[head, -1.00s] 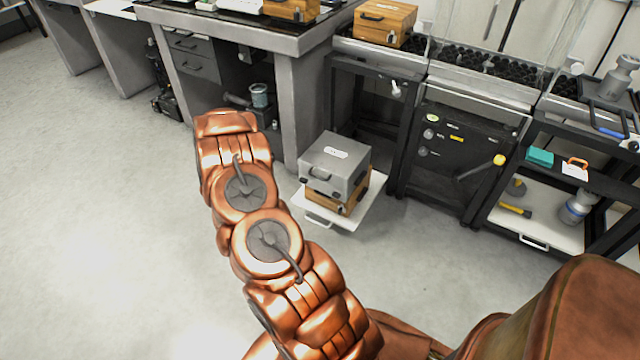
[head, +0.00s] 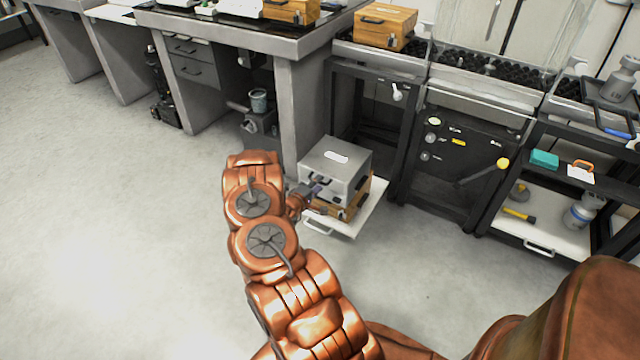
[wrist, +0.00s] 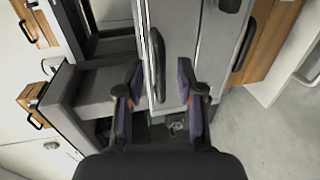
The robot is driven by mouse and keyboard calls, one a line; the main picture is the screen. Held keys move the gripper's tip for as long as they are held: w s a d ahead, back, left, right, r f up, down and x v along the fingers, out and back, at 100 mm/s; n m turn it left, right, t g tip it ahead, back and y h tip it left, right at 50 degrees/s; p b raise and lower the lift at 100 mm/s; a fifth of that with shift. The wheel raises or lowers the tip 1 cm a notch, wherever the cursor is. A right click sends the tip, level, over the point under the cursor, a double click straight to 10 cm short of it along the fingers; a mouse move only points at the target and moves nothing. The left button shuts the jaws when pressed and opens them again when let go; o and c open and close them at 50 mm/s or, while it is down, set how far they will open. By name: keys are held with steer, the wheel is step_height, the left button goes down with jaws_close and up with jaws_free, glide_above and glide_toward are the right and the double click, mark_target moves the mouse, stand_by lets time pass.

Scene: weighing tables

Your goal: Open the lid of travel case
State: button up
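The travel case appears to be the grey metal case (head: 350,165) with a pale label on its closed lid and a dark front handle. It sits on a wooden case (head: 345,210) on a white pull-out shelf (head: 360,222). My gripper (head: 306,193) is at the left front of the grey case in the head view. In the wrist view, turned sideways, the open fingers of my gripper (wrist: 160,85) point at the grey case (wrist: 205,45), with a dark handle (wrist: 155,65) between or just beyond their tips. I cannot tell whether they touch.
A stone-topped table (head: 235,35) stands behind and left of the case. A dark cabinet (head: 465,165) stands to its right. Another wooden case (head: 385,25) is on the bench above. Clear floor (head: 120,220) lies on the left.

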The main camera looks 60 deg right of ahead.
steer(key=shift+x, duration=1.15)
steer(key=shift+c, duration=0.2)
jaws_close()
